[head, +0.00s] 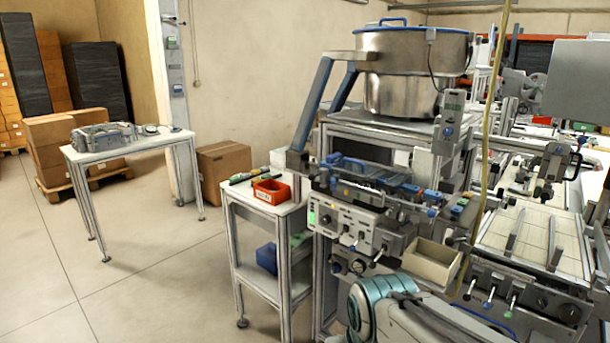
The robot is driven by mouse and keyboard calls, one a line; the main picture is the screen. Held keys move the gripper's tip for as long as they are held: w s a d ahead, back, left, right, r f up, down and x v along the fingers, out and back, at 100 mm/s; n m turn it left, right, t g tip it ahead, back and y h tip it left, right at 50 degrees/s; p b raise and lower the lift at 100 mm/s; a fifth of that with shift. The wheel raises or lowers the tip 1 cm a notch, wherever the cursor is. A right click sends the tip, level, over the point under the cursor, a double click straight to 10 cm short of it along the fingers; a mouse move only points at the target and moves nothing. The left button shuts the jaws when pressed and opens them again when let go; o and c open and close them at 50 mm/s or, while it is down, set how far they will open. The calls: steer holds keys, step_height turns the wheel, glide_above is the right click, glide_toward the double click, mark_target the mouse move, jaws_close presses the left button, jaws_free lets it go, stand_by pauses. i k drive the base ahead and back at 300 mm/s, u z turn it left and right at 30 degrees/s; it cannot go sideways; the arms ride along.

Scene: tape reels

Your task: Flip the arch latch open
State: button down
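I cannot pick out the arch latch with certainty. A small blue arched handle (347,163) sits at the left end of the guide track on the middle machine. Blue parts and clear covers (385,184) run along this track to its right. The parts are too small to tell whether any latch is open or shut. The machine's grey control panel (350,222) with knobs and a green-lit switch is below the track. My gripper is not in view.
A large steel bowl feeder (410,60) stands above the track. A side table holds a red bin (271,191). An open beige box (432,262) juts from the machine's front. A white table (125,150) stands at left. The floor (150,260) at left front is clear.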

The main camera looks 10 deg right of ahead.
mark_target(323, 172)
steer(key=z, duration=0.45)
steer(key=i, duration=1.1)
steer(key=u, duration=0.55)
